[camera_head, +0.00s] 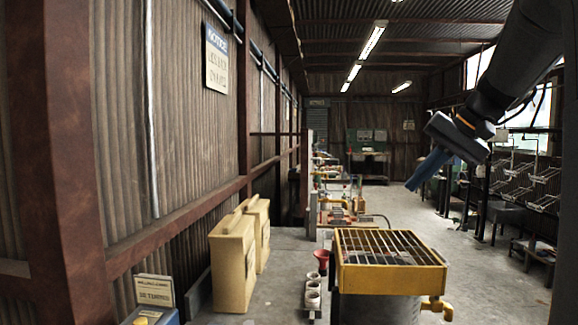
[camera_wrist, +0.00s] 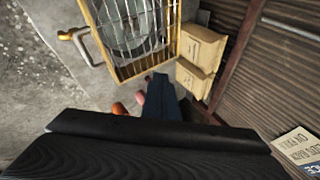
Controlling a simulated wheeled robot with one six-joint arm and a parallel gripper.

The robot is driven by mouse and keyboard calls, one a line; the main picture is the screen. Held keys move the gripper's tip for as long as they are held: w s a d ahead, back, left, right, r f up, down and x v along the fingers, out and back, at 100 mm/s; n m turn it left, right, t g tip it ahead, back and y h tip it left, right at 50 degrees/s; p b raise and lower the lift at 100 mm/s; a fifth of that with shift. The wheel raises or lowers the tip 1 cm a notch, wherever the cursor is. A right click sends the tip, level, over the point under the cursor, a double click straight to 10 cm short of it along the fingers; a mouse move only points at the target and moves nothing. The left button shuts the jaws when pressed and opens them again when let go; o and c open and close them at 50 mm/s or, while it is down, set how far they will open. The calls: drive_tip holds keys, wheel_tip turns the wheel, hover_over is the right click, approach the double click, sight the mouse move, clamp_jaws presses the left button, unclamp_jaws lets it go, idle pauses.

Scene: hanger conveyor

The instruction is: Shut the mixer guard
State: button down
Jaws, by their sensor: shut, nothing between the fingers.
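My gripper (camera_head: 415,186) is shut and empty, held in the air above and to the right of the guard. Its blue fingers (camera_wrist: 160,82) also show in the wrist view.
Two tan boxes (camera_head: 233,262) stand on the floor by the left wall. A red funnel (camera_head: 321,261) and several small cups (camera_head: 312,290) stand left of the mixer. A bench with equipment (camera_head: 340,205) is behind.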

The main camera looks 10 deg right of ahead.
drive_tip(key=s+d+f+t+y+b, duration=0.1)
drive_tip(key=d+f+y+b, duration=0.1)
drive_tip(key=d+f, duration=0.3)
drive_tip(key=s+d+f+m+t+y+b, duration=0.1)
drive_tip(key=d+f, duration=0.4)
drive_tip(key=f, duration=0.8)
drive_tip(key=shift+s+m+t+y+b, duration=0.3)
drive_tip(key=shift+s+y+b, duration=0.5)
drive_tip(key=shift+y+b, duration=0.5)
drive_tip(key=shift+f, duration=0.1)
drive_tip(key=s+d+r, duration=0.6)
drive_tip(key=d+r, duration=0.1)
drive_tip(key=r, duration=0.1)
drive_tip(key=shift+s+d, duration=0.25)
drive_tip(key=shift+d, duration=0.1)
drive_tip(key=shift+r, duration=0.2)
